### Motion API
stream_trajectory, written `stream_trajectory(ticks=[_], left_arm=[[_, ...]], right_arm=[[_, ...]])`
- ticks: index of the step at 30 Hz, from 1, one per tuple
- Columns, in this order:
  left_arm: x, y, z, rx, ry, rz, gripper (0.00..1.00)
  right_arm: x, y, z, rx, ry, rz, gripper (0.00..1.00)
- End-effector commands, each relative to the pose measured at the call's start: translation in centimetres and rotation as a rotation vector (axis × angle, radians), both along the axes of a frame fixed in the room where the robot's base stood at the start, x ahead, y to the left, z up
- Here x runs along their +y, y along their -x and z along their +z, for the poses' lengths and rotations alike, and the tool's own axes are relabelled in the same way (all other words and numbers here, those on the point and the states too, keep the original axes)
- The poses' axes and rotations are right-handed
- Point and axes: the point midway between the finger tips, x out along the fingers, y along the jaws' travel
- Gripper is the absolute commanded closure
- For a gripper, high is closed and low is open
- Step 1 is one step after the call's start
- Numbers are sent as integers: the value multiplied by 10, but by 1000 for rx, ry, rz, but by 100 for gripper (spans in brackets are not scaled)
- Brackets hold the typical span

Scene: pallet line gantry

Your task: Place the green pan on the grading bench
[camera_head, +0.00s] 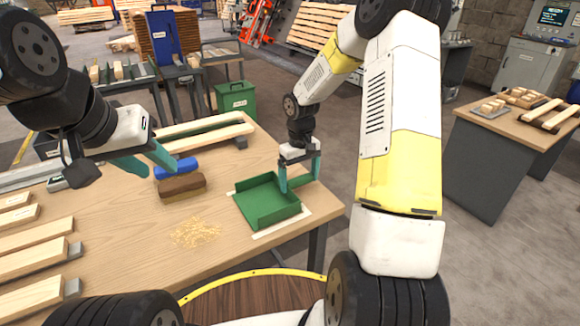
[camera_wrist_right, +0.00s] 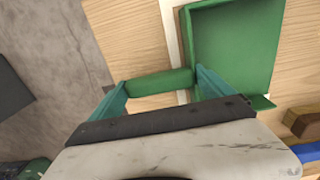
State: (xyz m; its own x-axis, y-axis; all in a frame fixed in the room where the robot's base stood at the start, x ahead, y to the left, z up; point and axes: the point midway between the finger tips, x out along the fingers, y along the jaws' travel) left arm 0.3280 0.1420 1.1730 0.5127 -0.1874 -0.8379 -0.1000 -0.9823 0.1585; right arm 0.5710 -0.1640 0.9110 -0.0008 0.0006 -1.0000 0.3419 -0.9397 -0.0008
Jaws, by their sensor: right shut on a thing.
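The green pan (camera_head: 268,204) is at the right end of the wooden bench (camera_head: 125,235), over a white outline marked there. Whether its underside touches the bench top I cannot tell. My right gripper (camera_head: 299,182) is shut on the pan, its fingers at the green handle. In the right wrist view the handle (camera_wrist_right: 160,82) lies between the two teal fingers, and the pan (camera_wrist_right: 232,45) extends beyond them. My left gripper (camera_head: 148,163) is open and empty above the bench, left of the blue and brown brush.
A brown block-shaped brush (camera_head: 182,187) and a blue item (camera_head: 176,168) lie left of the pan. A pile of shavings (camera_head: 195,232) is in front of them. Timber pieces (camera_head: 35,262) lie at the left. A green bin (camera_head: 236,101) stands behind the bench.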

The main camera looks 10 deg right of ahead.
Motion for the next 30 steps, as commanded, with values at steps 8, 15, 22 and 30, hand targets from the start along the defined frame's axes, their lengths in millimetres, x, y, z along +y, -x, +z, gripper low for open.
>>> stream_trajectory(ticks=[8,15,22,30], left_arm=[[0,0,0,0,0,0,64],[0,0,0,0,0,0,64],[0,0,0,0,0,0,64],[0,0,0,0,0,0,64]], right_arm=[[0,0,-2,0,0,0,0],[0,-1,4,-2,0,-1,0],[0,-2,46,-7,1,-1,0],[0,-1,99,-4,1,-1,0]])
